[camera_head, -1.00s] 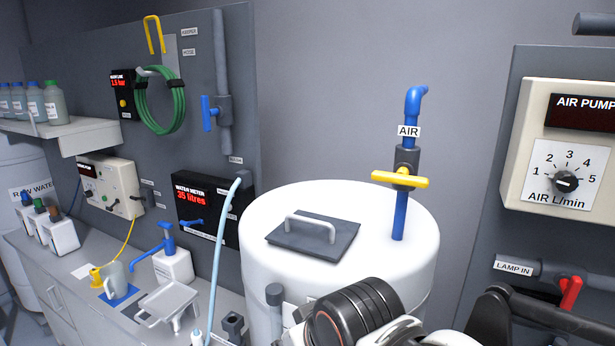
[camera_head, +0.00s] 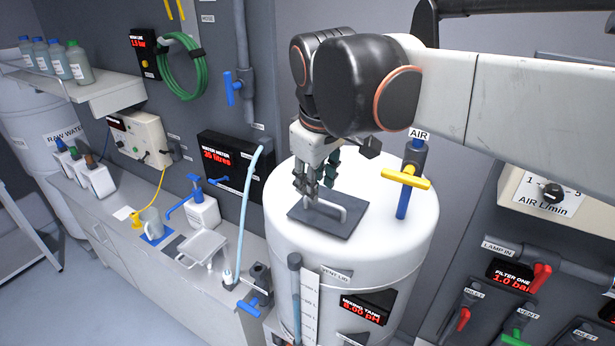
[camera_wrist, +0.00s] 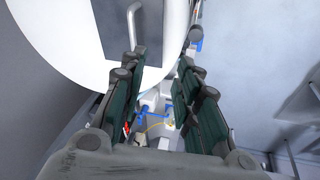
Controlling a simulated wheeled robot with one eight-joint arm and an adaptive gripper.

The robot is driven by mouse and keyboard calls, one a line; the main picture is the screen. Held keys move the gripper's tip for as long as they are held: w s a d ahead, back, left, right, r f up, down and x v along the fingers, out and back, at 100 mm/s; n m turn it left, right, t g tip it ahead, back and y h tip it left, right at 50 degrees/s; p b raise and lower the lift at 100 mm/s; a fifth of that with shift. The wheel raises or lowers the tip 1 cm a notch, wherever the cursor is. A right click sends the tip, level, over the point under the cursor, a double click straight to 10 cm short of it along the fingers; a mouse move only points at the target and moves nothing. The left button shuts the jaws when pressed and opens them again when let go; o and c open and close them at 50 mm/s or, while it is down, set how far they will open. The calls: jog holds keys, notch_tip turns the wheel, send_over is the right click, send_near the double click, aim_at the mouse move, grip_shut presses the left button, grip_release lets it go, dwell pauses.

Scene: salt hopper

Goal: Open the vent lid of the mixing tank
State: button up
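The mixing tank (camera_head: 395,225) is a white cylinder with a "VENT LID" label on its side. Its vent lid (camera_head: 347,228), a dark grey square plate, lies flat on the tank top. A pale bar handle (camera_head: 342,207) stands on the lid, partly hidden by the fingers. My gripper (camera_head: 317,188) is over the left part of the lid, close to the handle. In the wrist view my gripper (camera_wrist: 158,66) has its dark green fingers spread, with nothing between them. There the lid (camera_wrist: 113,28) and handle (camera_wrist: 137,25) lie beyond the fingertips, toward the left finger.
A blue air pipe with a yellow valve handle (camera_head: 406,178) rises from the tank top right of the lid. A pale blue hose (camera_head: 245,205) runs left of the tank. The bench (camera_head: 120,240) at left holds bottles and a jug. My arm crosses the upper right.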

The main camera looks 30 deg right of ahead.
jog(key=n+g, duration=0.2)
send_near(324, 203)
jog(key=shift+h, duration=0.3)
jog(key=f, duration=0.2)
jog(key=w+f+p, duration=0.1)
jog(key=f, duration=0.2)
jog(key=d+f+p, duration=0.1)
jog(key=f, duration=0.1)
jog(key=shift+w+f, duration=0.15)
jog(key=shift+f, duration=0.1)
grip_shut()
